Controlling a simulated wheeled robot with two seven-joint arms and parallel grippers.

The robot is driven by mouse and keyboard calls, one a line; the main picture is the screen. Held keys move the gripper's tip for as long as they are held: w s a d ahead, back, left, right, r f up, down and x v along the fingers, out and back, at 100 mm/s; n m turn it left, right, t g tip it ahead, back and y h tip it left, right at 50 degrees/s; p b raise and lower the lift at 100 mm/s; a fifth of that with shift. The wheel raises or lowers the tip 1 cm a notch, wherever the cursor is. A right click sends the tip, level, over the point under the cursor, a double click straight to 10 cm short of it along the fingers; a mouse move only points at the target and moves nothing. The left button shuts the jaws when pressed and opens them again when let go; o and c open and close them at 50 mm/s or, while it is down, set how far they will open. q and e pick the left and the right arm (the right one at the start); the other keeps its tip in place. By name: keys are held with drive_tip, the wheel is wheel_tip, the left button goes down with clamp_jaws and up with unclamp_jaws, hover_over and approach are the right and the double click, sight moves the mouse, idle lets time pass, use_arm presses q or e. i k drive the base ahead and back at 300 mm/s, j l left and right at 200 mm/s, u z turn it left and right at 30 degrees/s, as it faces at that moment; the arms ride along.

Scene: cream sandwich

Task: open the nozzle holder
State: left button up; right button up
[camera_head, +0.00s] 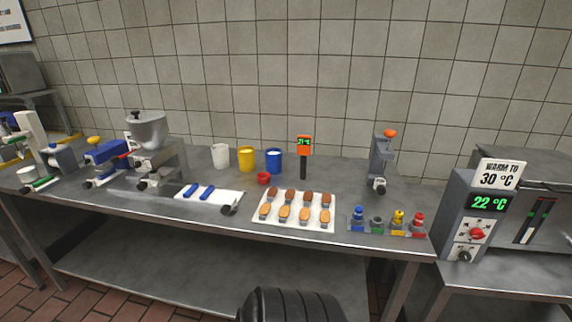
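Several small nozzles with blue, green, yellow and red bases stand in a row near the right front of the steel table, among them a yellow one (398,217) and a red one (418,219). Behind them a grey upright device (381,160) carries an orange knob on top and a short spout-like part low in front. I cannot tell for certain which of these is the nozzle holder, or whether it is open. Neither of my grippers is in view.
A white tray (256,216) holds several brown and tan pieces. White, yellow and blue cups (273,161) stand behind, near a 21 °C display. A hopper machine (147,130) stands left. A heater reading 22 °C (490,203) is right.

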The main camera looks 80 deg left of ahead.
sight(163, 170)
drive_tip(key=u, duration=3.85)
